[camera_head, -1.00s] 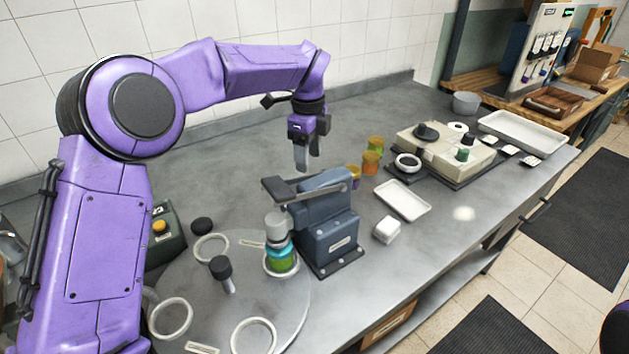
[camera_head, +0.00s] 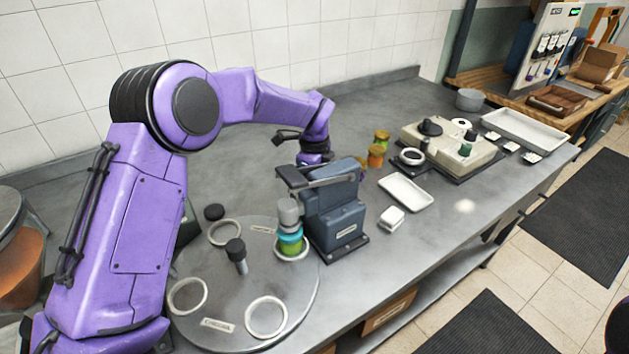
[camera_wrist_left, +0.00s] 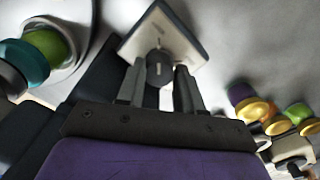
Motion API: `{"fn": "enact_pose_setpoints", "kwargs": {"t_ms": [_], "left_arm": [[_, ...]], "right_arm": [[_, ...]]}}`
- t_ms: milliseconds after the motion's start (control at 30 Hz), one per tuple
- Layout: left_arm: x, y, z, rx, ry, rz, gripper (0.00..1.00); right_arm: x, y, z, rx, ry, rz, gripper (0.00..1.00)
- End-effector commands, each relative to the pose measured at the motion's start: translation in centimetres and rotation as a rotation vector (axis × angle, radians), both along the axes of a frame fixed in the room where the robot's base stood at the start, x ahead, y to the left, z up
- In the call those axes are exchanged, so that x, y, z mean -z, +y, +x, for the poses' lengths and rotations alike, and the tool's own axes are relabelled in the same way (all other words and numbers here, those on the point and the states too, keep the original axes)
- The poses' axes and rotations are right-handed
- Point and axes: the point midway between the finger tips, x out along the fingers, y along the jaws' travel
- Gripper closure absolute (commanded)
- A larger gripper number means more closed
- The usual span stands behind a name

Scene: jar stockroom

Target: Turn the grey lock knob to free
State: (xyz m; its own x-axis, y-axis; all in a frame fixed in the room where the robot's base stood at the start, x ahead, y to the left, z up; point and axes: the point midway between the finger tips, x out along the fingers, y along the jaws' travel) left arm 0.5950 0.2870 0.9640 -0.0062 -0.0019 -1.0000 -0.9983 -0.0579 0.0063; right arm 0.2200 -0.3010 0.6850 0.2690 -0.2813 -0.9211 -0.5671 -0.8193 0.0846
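In the left wrist view, a dark grey knob (camera_wrist_left: 158,63) stands on a square cream plate (camera_wrist_left: 185,42). My left gripper (camera_wrist_left: 160,72) has its two fingers apart, one on each side of the knob, with small gaps visible. Whether a fingertip touches it I cannot tell. In the head view my left gripper (camera_head: 314,158) is low behind the blue-grey press (camera_head: 335,222), which hides its fingertips, the knob and its plate. My right gripper is not in view.
A round turntable (camera_head: 240,325) with white rings stands in front, holding a green jar with a teal lid (camera_head: 290,243) under the press head. Several amber and green jars (camera_head: 376,155), a white tray (camera_head: 406,193) and a beige device (camera_head: 450,145) stand to the right.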

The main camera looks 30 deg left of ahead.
Motion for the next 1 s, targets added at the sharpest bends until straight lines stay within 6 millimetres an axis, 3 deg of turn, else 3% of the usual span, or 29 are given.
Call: {"fn": "enact_pose_setpoints", "kwargs": {"t_ms": [33, 67, 100, 533, 1000], "left_arm": [[-0.1, 0.1, 0.1, 0.000, -0.006, 0.001, 0.87], [-0.2, 0.1, 0.1, 0.000, -0.006, 0.001, 0.96], [-0.2, 0.1, 0.1, -0.001, -0.006, 0.001, 0.97], [-0.3, 0.2, 0.2, 0.059, -0.012, 0.000, 0.97], [-0.5, 0.2, 0.3, 0.438, -0.016, -0.001, 0.97]], "right_arm": [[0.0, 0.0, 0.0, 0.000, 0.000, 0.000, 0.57], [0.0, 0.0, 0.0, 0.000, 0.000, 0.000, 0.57], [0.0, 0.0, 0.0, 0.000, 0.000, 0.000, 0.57], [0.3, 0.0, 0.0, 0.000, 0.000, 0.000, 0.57], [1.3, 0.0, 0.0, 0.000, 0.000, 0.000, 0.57]]}}
